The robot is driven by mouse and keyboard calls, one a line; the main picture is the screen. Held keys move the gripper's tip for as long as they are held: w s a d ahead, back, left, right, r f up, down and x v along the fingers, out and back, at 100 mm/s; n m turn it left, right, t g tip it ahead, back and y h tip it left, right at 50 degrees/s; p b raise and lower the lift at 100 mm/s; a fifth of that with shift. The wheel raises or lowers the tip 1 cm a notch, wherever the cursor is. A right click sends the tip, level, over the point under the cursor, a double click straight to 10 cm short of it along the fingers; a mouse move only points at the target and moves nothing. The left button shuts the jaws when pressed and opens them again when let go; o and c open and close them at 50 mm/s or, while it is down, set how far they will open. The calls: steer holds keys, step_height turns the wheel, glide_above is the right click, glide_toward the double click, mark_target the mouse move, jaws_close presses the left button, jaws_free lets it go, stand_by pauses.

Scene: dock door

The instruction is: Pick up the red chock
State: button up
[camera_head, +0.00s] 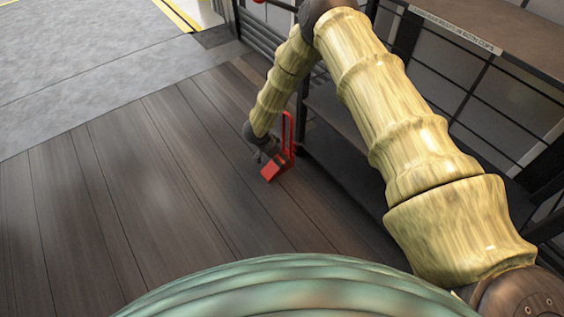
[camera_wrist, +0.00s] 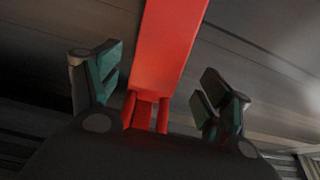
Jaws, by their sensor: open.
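The red chock (camera_head: 273,169) is on the dark plank floor beside the black rack, with a tall red handle loop rising from it. In the wrist view the red chock (camera_wrist: 167,50) runs from the top edge down between the fingers. My gripper (camera_head: 265,155) is at the chock, just left of its handle. In the wrist view my gripper (camera_wrist: 158,88) is open, one finger on each side of the red part, with gaps showing on both sides. The lower part of the chock there is hidden behind the gripper's palm.
A black metal rack (camera_head: 345,150) with a brown top shelf (camera_head: 470,32) stands along the right, close to the chock. The plank floor (camera_head: 130,190) to the left is clear. Grey concrete (camera_head: 80,60) with a yellow line (camera_head: 172,12) lies beyond it.

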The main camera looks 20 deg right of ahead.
steer(key=shift+b+x, duration=2)
steer(key=shift+x, duration=0.75)
steer(key=shift+s, duration=0.1)
steer(key=shift+r, duration=0.1)
steer(key=c, duration=1.7)
